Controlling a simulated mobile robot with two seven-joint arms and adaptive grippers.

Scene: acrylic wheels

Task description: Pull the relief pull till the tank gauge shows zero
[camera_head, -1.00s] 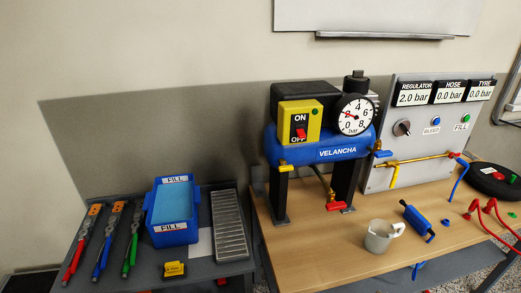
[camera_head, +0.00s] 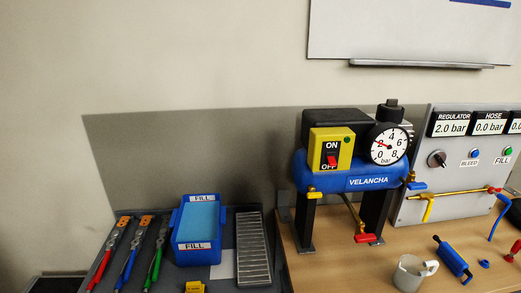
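The tank is a blue cylinder marked VELANCHA (camera_head: 367,182) on black legs on the wooden bench. Its round white gauge (camera_head: 389,144) is marked in bar up to 8. The red needle points left, apparently near 2, not at zero. A yellow-handled fitting (camera_head: 314,194) is at the tank's lower left, and a red handle (camera_head: 366,238) hangs below it. A blue handle (camera_head: 417,186) is at its right end. I cannot tell for sure which one is the relief pull. Neither of my grippers is in view.
A yellow ON/OFF switch box (camera_head: 331,149) is on the tank. A panel (camera_head: 448,204) stands right, its regulator display (camera_head: 453,124) reading 2.0 bar. A white mug (camera_head: 409,275) and blue cylinder (camera_head: 453,258) are in front. A blue bin (camera_head: 197,255) and tools are left.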

